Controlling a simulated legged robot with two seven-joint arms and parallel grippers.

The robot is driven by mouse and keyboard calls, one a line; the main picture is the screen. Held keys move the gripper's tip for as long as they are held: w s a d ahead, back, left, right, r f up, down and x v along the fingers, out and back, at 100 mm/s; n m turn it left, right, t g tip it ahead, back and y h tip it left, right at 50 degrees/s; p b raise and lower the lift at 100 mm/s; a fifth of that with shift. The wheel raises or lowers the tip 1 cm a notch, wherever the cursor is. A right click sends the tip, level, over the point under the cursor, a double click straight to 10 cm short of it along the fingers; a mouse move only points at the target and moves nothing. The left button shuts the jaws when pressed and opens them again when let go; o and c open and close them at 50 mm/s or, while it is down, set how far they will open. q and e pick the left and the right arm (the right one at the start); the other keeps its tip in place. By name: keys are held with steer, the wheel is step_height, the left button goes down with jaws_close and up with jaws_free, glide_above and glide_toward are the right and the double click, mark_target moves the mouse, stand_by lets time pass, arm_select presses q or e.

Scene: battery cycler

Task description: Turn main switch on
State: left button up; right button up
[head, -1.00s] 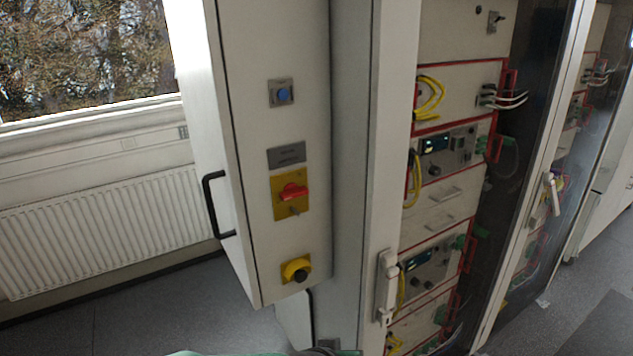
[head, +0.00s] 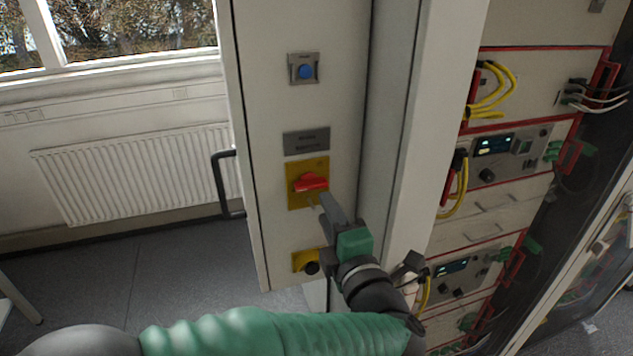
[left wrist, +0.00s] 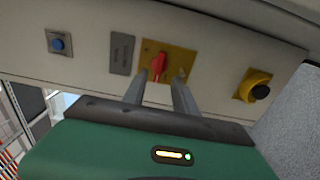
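The main switch is a red rotary knob (head: 311,182) on a yellow plate (head: 294,198), on the narrow light grey panel of the cabinet. The knob's grip lies roughly level in the head view. My left gripper (head: 324,205) is just below and in front of the knob. In the left wrist view my left gripper (left wrist: 158,84) is open, with its two fingers apart and nothing between them. The red knob (left wrist: 157,67) shows just beyond the gap between the fingertips. I cannot tell whether a finger touches the plate. My right gripper is not in view.
A blue button (head: 305,71) and a grey label plate (head: 306,141) sit above the switch. A yellow box with a black button (head: 307,262) sits below, partly behind my arm. A black handle (head: 223,185) projects at the panel's left. Equipment racks with yellow cables (head: 489,92) stand right.

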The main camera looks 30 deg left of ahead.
mark_target(314, 189)
arm_select(q)
steer(key=p+x, duration=0.1)
steer(key=x, duration=0.7)
steer(key=shift+s+a+p, duration=0.15)
steer(key=shift+a+p, duration=0.1)
steer(key=shift+p, duration=0.05)
steer(key=shift+d, duration=0.3)
steer(key=c, duration=0.5)
jaws_close()
